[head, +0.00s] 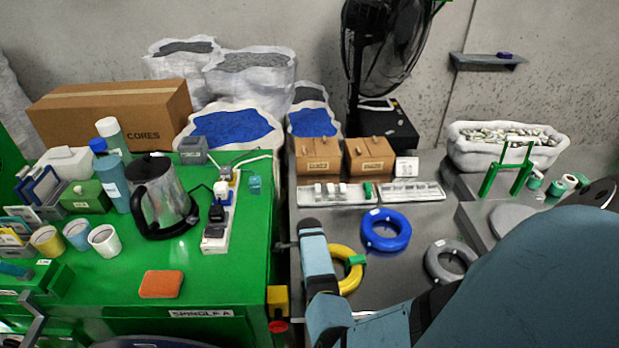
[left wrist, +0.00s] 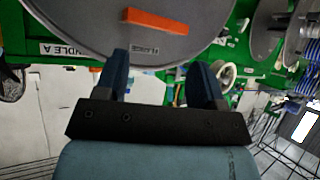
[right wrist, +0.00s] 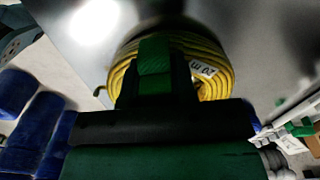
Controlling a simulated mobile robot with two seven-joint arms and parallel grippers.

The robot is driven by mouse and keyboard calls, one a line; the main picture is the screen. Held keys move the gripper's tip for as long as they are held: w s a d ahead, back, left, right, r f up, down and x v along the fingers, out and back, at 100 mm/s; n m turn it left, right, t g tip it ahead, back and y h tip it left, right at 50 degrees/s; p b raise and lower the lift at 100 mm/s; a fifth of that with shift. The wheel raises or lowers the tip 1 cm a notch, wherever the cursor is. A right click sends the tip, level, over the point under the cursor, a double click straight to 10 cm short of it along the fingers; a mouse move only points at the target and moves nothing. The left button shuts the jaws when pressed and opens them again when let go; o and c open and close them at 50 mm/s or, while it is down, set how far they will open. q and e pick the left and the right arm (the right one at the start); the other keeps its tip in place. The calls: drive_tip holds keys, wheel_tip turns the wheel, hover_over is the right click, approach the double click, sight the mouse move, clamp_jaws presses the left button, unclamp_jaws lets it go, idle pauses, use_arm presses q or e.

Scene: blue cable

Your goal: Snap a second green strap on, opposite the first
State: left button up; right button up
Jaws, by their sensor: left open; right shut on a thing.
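A yellow cable coil (head: 347,277) lies on the grey bench, partly hidden by my right arm. One green strap (head: 356,260) shows on its right side. In the right wrist view, my right gripper (right wrist: 155,78) is shut on a green strap (right wrist: 154,55) at the near side of the yellow coil (right wrist: 215,84), which has a white label. Whether this strap is fully round the coil I cannot tell. In the head view, the right gripper's fingers are hidden. My left gripper (left wrist: 163,78) is open and empty, seen only in the left wrist view.
A blue coil (head: 386,230) and a grey coil (head: 450,261) lie right of the yellow one. White trays (head: 413,192) stand behind, one holding a green piece (head: 367,190). The green bench (head: 115,275) at left bears a kettle (head: 163,198), cups and an orange block (head: 161,284).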

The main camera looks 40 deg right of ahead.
drive_tip(key=o, duration=1.1)
